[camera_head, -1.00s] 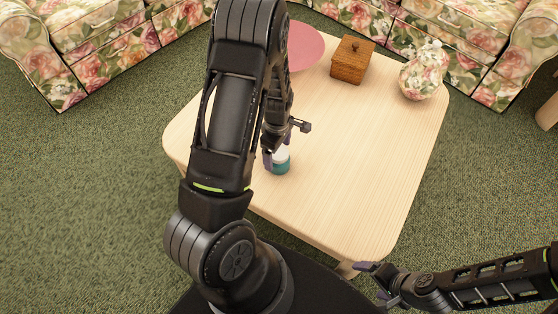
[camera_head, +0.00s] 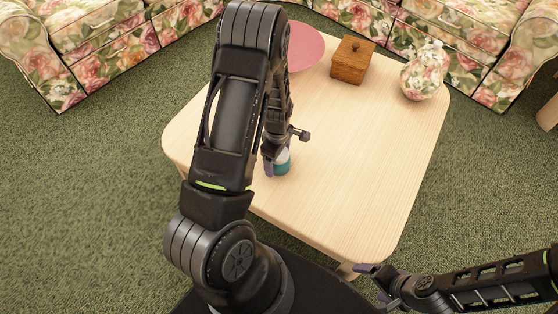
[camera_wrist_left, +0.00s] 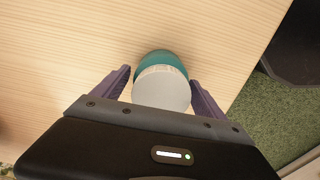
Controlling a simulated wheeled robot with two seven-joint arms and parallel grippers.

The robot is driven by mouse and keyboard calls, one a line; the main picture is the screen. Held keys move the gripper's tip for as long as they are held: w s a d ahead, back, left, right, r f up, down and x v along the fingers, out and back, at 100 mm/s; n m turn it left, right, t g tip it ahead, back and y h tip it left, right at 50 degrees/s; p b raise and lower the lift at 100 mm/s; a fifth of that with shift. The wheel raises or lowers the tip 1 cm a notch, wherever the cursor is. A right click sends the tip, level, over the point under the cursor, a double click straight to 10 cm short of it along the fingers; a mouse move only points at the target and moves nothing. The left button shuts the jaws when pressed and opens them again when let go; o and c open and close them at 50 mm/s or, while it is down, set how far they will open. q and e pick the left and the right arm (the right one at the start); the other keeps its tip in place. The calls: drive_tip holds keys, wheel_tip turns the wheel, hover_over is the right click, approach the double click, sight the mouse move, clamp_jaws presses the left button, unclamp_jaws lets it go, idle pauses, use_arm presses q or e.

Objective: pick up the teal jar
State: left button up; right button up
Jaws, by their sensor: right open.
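The teal jar (camera_head: 283,166) has a pale lid and stands on the light wooden table, near its front left edge. It also shows in the left wrist view (camera_wrist_left: 155,60), seen from its white lid end. My left gripper (camera_wrist_left: 161,84) is around the jar, with one purple finger on each side and small gaps visible between fingers and jar. In the head view my left gripper (camera_head: 275,165) is partly hidden by my own arm. My right gripper (camera_head: 370,283) is open and empty, low at the right, in front of the table.
On the table (camera_head: 345,150) stand a pink round plate (camera_head: 306,47), a brown lidded wooden box (camera_head: 352,60) and a floral vase (camera_head: 424,72). Floral sofas (camera_head: 100,40) stand behind.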

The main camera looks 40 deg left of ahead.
use_arm(q)
drive_tip(key=c, duration=1.3)
drive_tip(key=shift+r, duration=0.15)
wheel_tip(320, 180, up, 10)
drive_tip(key=shift+f+p, duration=0.1)
drive_tip(key=shift+p, duration=1.1)
